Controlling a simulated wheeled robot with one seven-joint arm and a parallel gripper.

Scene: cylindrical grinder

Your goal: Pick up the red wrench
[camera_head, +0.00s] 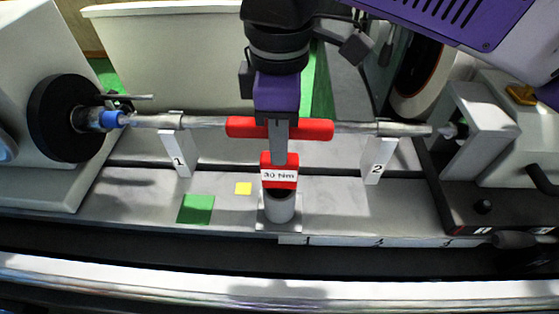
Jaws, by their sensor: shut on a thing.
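The red wrench stands upright below my gripper, with a red crossbar (310,129) at its top and a red lower block labelled "30 Nm" (280,172). Below the block is a grey cylindrical holder (280,209) on a square base, and the wrench's lower end appears to be still in it. My gripper (279,130) comes down from above and is shut on the wrench at the middle of the crossbar. A narrow grey piece runs down in front of the crossbar's middle and hides that part. The far finger is hidden.
A long metal shaft (210,123) runs behind the wrench, between the black round chuck (62,118) at left and the tailstock (482,132) at right. Supports marked 1 (178,155) and 2 (379,160) flank the wrench.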

